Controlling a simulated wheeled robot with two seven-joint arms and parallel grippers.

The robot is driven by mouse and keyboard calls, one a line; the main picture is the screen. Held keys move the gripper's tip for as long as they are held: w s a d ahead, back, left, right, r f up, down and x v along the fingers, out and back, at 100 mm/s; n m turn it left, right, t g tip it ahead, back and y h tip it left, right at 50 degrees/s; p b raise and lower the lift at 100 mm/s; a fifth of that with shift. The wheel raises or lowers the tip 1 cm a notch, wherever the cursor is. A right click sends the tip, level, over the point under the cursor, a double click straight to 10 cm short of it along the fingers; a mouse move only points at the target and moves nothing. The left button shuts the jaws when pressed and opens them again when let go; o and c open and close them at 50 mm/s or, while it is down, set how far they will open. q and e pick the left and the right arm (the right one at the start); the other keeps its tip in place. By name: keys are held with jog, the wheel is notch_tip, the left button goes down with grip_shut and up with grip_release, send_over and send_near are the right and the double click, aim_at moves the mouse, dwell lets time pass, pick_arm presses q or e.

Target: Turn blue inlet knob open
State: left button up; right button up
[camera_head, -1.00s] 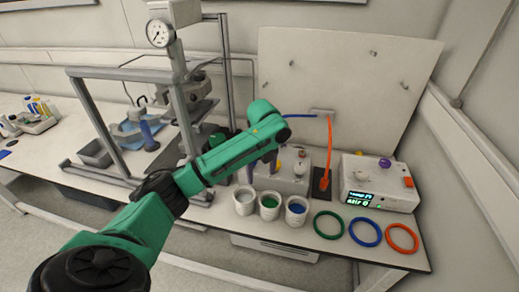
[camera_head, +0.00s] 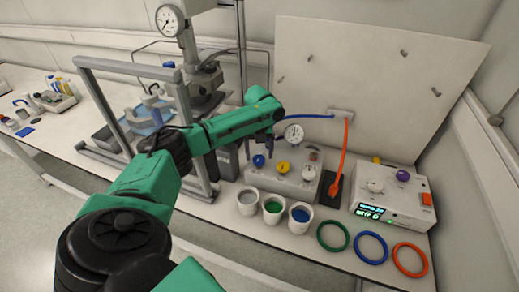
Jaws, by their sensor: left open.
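A blue knob (camera_head: 259,161) sits on the left of a light grey control box (camera_head: 290,187). A yellow knob (camera_head: 283,168) is in the middle of the box, with a gauge (camera_head: 294,134) behind it. My left gripper (camera_head: 259,148) is open, with its fingers pointing down just above and behind the blue knob in the picture. Nothing is seen between its fingers. Whether a finger touches the knob I cannot tell. The green arm reaches in from the left and hides part of the bench. My right gripper is out of view.
Three cups, one of them with green contents (camera_head: 272,209), stand in front of the box. Green, blue and orange rings (camera_head: 409,259) lie at the right front. A white device (camera_head: 390,203) with a display stands right. A metal frame (camera_head: 84,95) stands left.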

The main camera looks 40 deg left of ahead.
pick_arm(q)
jog(key=shift+s+f, duration=0.1)
jog(key=shift+f, duration=0.5)
jog(key=shift+s, duration=0.1)
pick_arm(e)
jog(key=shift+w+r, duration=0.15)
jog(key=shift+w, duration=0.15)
pick_arm(q)
grip_shut()
jog(key=shift+r, duration=0.1)
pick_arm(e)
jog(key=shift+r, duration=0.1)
